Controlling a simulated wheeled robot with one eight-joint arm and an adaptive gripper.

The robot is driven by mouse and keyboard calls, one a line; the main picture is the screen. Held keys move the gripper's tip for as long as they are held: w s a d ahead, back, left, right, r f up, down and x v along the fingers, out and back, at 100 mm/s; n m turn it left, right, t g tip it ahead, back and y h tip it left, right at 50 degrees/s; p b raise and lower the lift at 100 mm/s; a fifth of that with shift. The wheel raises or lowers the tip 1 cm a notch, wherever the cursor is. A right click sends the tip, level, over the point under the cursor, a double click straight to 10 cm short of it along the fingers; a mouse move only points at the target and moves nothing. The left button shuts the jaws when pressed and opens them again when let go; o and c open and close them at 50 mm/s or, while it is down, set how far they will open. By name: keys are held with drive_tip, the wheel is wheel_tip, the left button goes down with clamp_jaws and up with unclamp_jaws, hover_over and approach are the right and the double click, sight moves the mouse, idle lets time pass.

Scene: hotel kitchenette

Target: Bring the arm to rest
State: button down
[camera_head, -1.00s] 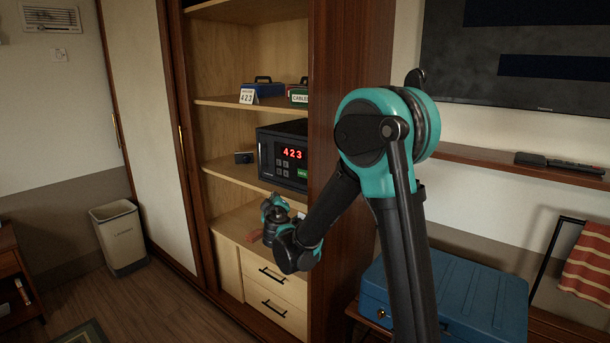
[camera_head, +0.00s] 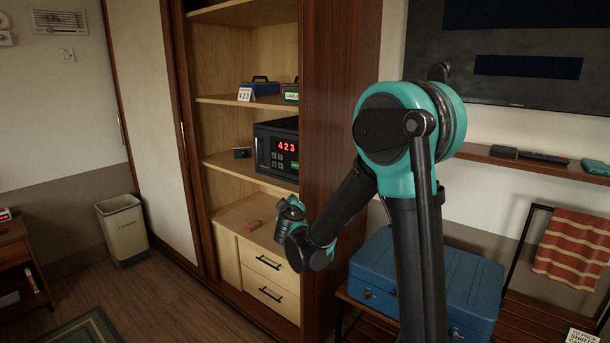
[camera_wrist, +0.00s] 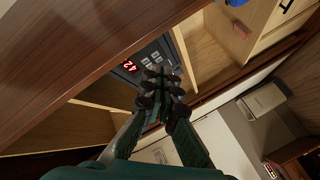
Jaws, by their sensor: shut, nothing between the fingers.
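My arm reaches across the right of the head view, with its elbow raised and its forearm sloping down to the left. My gripper (camera_head: 289,212) is in front of the open wardrobe's lower shelf, near its right edge. Its fingers are hard to make out there. In the wrist view my gripper (camera_wrist: 163,84) has its fingertips together and holds nothing. The black safe (camera_wrist: 130,66) with red digits lies beyond the fingers in that view.
The open wardrobe (camera_head: 338,120) holds the safe (camera_head: 276,148) and a reddish block (camera_head: 253,224). A blue case (camera_head: 425,287) sits on a wooden bench below my arm. A wall shelf (camera_head: 535,163) is at right. A bin (camera_head: 122,230) and clear floor are at left.

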drive_tip(key=s+d+f+m+g+h, duration=0.2)
drive_tip(key=s+d+f+m+g, duration=0.15)
drive_tip(key=s+d, duration=0.55)
drive_tip(key=s+d+f+m+g+h, duration=0.25)
drive_tip(key=s+d+f, duration=0.25)
drive_tip(key=d, duration=0.8)
drive_tip(key=s+d+f+m+g+y, duration=0.1)
drive_tip(key=s+f, duration=0.4)
drive_tip(key=s, duration=0.5)
drive_tip(key=s+f+m+g+y, duration=0.2)
drive_tip(key=s+f+g+y, duration=0.1)
drive_tip(key=s, duration=0.8)
drive_tip(key=shift+s+d+f+m+g, duration=0.15)
drive_tip(key=shift+d+f+m+g, duration=0.2)
drive_tip(key=shift+f+g, duration=0.65)
drive_tip(key=shift+r, duration=0.15)
